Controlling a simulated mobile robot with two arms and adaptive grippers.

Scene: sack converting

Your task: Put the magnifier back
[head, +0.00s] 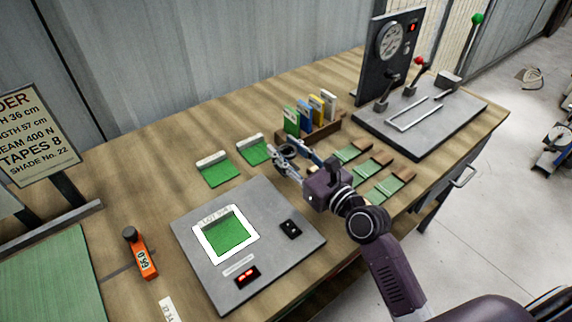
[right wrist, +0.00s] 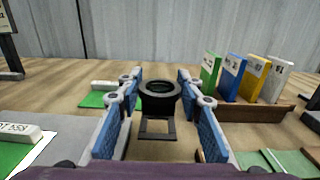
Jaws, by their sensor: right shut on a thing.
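The magnifier (right wrist: 158,90), a small black ring-shaped lens on a square open frame, sits between the fingers of my right gripper (right wrist: 158,100) in the right wrist view. My right gripper (head: 293,156) is shut on it, above the bench between the grey light plate and the card rack. In the head view the magnifier (head: 287,151) is small and partly covered by the fingers. I cannot tell whether its base touches the bench. My left gripper is not in view.
A grey plate (head: 192,225) with a lit window holds a green swatch (head: 230,233). Two green swatches lie behind it. A wooden rack (head: 322,131) holds coloured cards; more swatches lie right of the gripper. An orange tool (head: 143,262) and a lever machine (head: 455,112) flank the area.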

